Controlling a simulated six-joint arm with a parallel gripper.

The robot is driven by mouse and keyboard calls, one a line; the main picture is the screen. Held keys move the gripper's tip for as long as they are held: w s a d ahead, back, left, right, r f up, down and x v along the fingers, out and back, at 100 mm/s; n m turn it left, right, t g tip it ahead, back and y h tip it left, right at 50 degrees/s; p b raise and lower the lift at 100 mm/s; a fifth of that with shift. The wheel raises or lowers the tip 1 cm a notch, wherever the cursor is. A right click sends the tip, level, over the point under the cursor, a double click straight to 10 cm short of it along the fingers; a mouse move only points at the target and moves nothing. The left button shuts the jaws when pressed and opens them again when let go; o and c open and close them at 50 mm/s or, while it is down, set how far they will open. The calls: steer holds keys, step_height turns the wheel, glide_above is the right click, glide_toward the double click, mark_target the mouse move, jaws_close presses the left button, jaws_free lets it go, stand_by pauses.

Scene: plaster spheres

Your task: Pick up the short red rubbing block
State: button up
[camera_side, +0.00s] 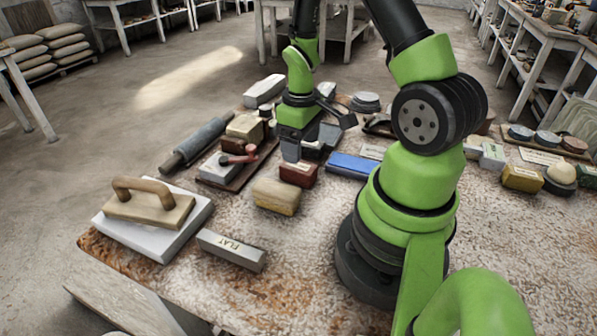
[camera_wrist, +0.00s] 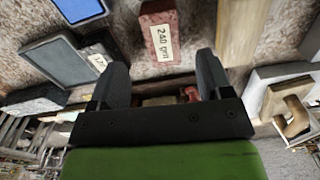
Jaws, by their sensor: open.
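The short red rubbing block (camera_side: 298,174) lies on the speckled worktop in the side view, just in front of and below my gripper. In the wrist view the red block (camera_wrist: 160,45) carries a white "240 grit" label and lies past the fingertips, in line with the gap between them. My gripper (camera_side: 308,143) points down in the side view. In the wrist view my gripper (camera_wrist: 162,72) has its two dark fingers spread wide, with nothing between them. The fingers appear apart from the block.
A tan block (camera_side: 277,196) lies close in front of the red block, and a blue block (camera_side: 353,165) lies to its right. A board with small items (camera_side: 237,165) is at left. A grey "FLAT" bar (camera_side: 231,249) and a wooden-handled float (camera_side: 148,205) lie nearer the front.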

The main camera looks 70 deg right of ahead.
mark_target(298, 167)
steer(key=shift+w+a+f, duration=0.1)
steer(key=shift+f, duration=1.5)
steer(key=shift+w+a+f, duration=0.1)
steer(key=shift+f, duration=1.5)
steer(key=shift+d, duration=0.1)
steer(key=c, duration=1.2)
steer(key=shift+o, duration=0.2)
step_height(298, 167, up, 10)
steer(key=shift+r, duration=0.1)
steer(key=o, duration=0.5)
steer(key=c, duration=0.4)
